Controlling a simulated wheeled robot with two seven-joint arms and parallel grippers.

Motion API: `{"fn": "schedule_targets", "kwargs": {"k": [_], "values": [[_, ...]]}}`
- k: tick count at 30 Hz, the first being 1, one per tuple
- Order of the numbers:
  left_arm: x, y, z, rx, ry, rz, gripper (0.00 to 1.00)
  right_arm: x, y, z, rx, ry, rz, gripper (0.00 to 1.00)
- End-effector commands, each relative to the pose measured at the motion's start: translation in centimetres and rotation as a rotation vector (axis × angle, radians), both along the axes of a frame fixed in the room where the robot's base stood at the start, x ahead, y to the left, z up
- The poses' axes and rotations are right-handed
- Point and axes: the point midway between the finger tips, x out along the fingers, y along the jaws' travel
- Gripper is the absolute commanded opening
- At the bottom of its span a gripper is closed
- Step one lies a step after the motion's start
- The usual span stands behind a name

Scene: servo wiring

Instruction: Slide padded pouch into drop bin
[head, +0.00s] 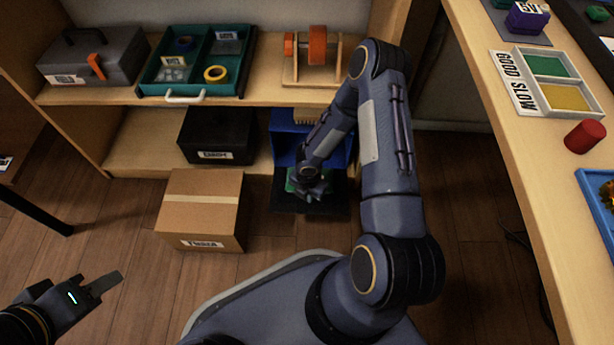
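A blue bin (284,150) stands at the lower shelf, partly hidden behind my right forearm. My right gripper (312,192) points down in front of the bin, low over a dark mat or tray (325,207). A small green thing (291,184) shows beside the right gripper; I cannot tell whether it is the padded pouch or whether the fingers hold it. My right wrist hides most of that spot. My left gripper (112,280) is low at the left, away from the shelf, with nothing visible in it; its finger gap is unclear.
A cardboard box (202,217) stands on the floor left of the mat. A black box (217,137) is on the lower shelf. A grey toolbox (92,60), a green tray (160,85) and a wooden spool stand (316,65) fill the upper shelf. A workbench (500,130) runs along the right.

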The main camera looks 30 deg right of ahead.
Motion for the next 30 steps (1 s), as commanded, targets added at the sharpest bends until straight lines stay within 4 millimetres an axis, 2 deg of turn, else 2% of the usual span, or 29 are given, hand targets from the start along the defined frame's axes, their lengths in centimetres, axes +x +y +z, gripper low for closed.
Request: {"fn": "schedule_targets", "kwargs": {"k": [1, 15, 30], "values": [[0.0, 0.0, 0.2, 0.0, 0.0, 0.0, 0.36, 0.2, -0.5, -0.3, -0.007, 0.0, -0.003, 0.0], [0.0, 0.0, 1.4, 0.0, 0.0, 0.0, 0.36, 1.9, -2.0, -0.4, -0.015, -0.001, -0.003, 0.0], [0.0, 0.0, 2.0, 0.0, 0.0, 0.0, 0.36, 3.0, -2.3, -0.3, -0.009, -0.003, -0.003, 0.0]]}}
